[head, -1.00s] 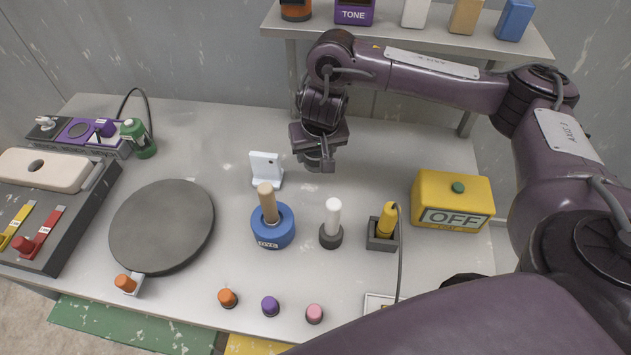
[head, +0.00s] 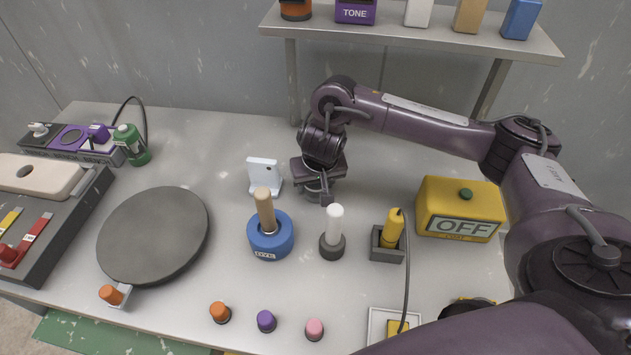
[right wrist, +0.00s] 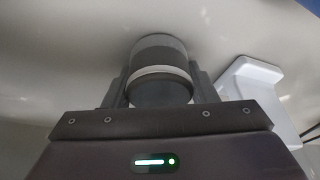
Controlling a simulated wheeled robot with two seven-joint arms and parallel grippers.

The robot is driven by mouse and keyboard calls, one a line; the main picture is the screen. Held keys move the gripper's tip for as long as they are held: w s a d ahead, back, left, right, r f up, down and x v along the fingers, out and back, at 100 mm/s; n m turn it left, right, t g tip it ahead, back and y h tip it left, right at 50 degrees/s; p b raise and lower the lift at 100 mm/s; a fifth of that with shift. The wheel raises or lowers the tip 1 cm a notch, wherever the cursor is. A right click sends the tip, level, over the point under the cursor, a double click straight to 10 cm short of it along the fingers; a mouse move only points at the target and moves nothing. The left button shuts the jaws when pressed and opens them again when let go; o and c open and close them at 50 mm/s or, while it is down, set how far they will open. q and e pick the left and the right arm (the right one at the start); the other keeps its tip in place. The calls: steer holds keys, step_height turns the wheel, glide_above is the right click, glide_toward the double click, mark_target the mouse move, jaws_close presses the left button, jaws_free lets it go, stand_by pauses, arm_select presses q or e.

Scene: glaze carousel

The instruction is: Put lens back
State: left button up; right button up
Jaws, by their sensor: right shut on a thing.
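My right gripper (head: 326,194) is low over the table, behind the white-topped peg and to the right of the white stand. In the right wrist view its fingers (right wrist: 161,88) are shut on a dark grey cylinder (right wrist: 160,50) with a pale band, which looks like the lens. The cylinder's far end is close to the table surface; I cannot tell if it touches. In the head view the gripper hides most of it. The white upright stand (head: 263,175) has a small hole and also shows in the right wrist view (right wrist: 252,85). My left gripper is out of view.
Near the gripper stand a blue ring base (head: 270,238) with a wooden handle, a white-topped peg (head: 333,228), a yellow tool (head: 394,230) in a holder and a yellow OFF box (head: 460,210). A dark turntable (head: 153,235) lies left. A shelf (head: 410,38) overhangs the back.

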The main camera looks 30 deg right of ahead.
mark_target(319, 187)
steer(key=o, duration=1.1)
steer(key=shift+r, duration=0.1)
steer(key=p+v, duration=0.6)
steer(key=v, duration=0.4)
steer(key=shift+r+p, duration=0.4)
steer(key=shift+s+a+r+p, duration=0.1)
steer(key=shift+s+r+p, duration=0.2)
steer(key=shift+r, duration=0.3)
steer(key=shift+f, duration=0.1)
